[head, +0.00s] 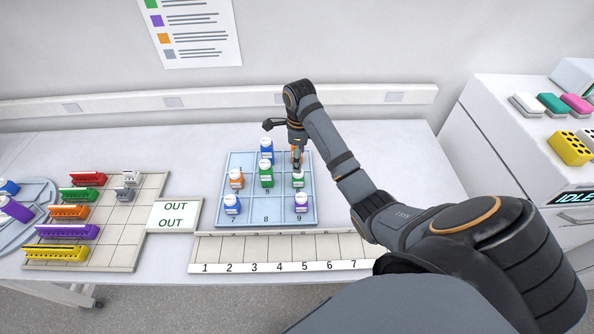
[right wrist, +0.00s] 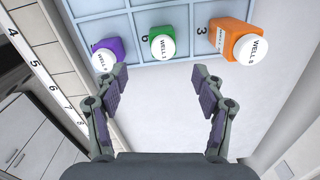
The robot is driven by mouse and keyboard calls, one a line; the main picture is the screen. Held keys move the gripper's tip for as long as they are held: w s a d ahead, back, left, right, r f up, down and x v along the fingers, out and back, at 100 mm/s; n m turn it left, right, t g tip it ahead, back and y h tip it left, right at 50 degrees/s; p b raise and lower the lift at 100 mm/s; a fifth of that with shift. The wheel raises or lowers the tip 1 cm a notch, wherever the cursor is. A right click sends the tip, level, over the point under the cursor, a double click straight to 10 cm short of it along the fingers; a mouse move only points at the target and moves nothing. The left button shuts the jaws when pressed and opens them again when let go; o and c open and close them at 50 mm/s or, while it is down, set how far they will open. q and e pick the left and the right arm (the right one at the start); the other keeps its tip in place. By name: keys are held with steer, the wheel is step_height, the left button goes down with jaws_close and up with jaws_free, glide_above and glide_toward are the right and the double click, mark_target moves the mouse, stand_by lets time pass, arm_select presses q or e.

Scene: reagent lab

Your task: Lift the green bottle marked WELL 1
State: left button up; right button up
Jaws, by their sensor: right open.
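A green bottle with a white cap (right wrist: 157,36) is in the right wrist view; its cap appears to read WELL 1. In the head view it seems to be the right-hand green bottle (head: 298,182) in the tray's right column, partly hidden. A second green bottle (head: 266,180) stands to its left. My right gripper (right wrist: 160,73) is open and empty, its fingers spread just short of the green bottle and to either side of it. In the head view my right gripper (head: 298,155) is over the tray's right column. My left gripper is not in view.
The blue tray (head: 268,217) also holds a purple bottle (head: 302,205) and an orange bottle (right wrist: 230,36) in the right column, flanking the green one. Blue and orange bottles stand further left. A numbered rack (head: 280,250) runs along the front. The table right of the tray is clear.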

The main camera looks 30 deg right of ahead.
mark_target(299, 175)
steer(key=f+b, duration=0.2)
steer(key=f, duration=0.2)
steer(key=shift+w+f+b, duration=0.2)
steer(key=shift+w+b, duration=0.1)
steer(key=shift+b, duration=0.1)
steer(key=shift+w+f, duration=0.4)
steer(key=shift+f, duration=0.05)
steer(key=shift+s+f+b, duration=0.25)
steer(key=shift+f+b, duration=0.25)
steer(key=shift+b, duration=0.3)
steer(key=f+b, duration=0.2)
steer(key=f, duration=0.1)
steer(key=shift+s+d+f+b, duration=0.1)
steer(key=shift+s+f+b, duration=0.1)
steer(key=shift+f+b, duration=0.15)
steer(key=shift+w, duration=0.1)
steer(key=shift+r, duration=0.1)
steer(key=shift+c, duration=0.4)
steer(key=c, duration=0.5)
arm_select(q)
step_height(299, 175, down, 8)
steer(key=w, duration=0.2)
arm_select(e)
steer(key=c, duration=0.7)
